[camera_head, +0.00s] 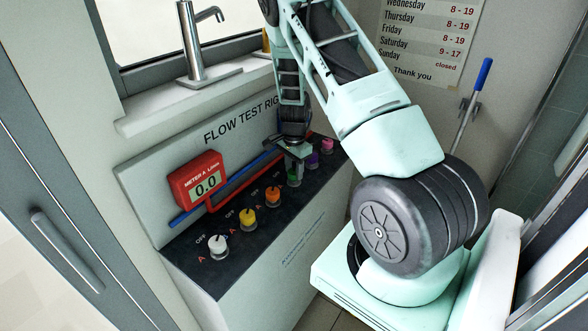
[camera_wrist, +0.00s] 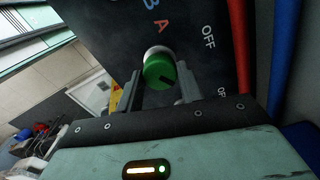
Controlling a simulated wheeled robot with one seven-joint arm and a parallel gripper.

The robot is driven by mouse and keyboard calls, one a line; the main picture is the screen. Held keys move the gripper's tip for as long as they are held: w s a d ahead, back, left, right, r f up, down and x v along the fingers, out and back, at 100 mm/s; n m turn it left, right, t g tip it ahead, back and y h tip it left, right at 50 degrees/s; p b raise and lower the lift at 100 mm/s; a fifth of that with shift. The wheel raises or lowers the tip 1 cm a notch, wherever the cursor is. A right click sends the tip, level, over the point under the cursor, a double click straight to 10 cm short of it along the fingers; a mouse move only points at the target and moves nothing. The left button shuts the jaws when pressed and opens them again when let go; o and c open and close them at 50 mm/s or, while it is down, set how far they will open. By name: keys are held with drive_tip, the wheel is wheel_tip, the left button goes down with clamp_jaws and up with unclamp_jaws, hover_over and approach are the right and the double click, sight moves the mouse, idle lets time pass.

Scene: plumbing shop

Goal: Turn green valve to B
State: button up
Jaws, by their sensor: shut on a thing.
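The green valve (camera_head: 293,180) is a round knob on the black top of the flow test rig, in the row between the orange and purple knobs. My gripper (camera_head: 298,156) reaches down over it from above. In the wrist view the green valve (camera_wrist: 160,73) sits between my two fingers (camera_wrist: 158,90), which are shut on its sides. It has a short dark pointer mark. The letter A (camera_wrist: 162,25) and the letter B (camera_wrist: 150,3) are printed beyond it, with OFF (camera_wrist: 208,38) to the right. I cannot tell for certain which label the mark points to.
White (camera_head: 219,245), yellow (camera_head: 247,217), orange (camera_head: 272,195), purple (camera_head: 312,160) and pink (camera_head: 327,144) knobs stand in the same row. A red meter (camera_head: 198,180) reads 0.0. Red and blue pipes (camera_head: 232,187) run behind the knobs. A faucet (camera_head: 195,45) stands on the ledge above.

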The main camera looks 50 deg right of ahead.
sight(294, 171)
idle(0.4)
drive_tip(key=o, duration=1)
drive_tip(key=shift+r, duration=0.1)
wheel_tip(294, 171, up, 17)
drive_tip(key=b, duration=0.3)
drive_tip(key=shift+r, duration=0.15)
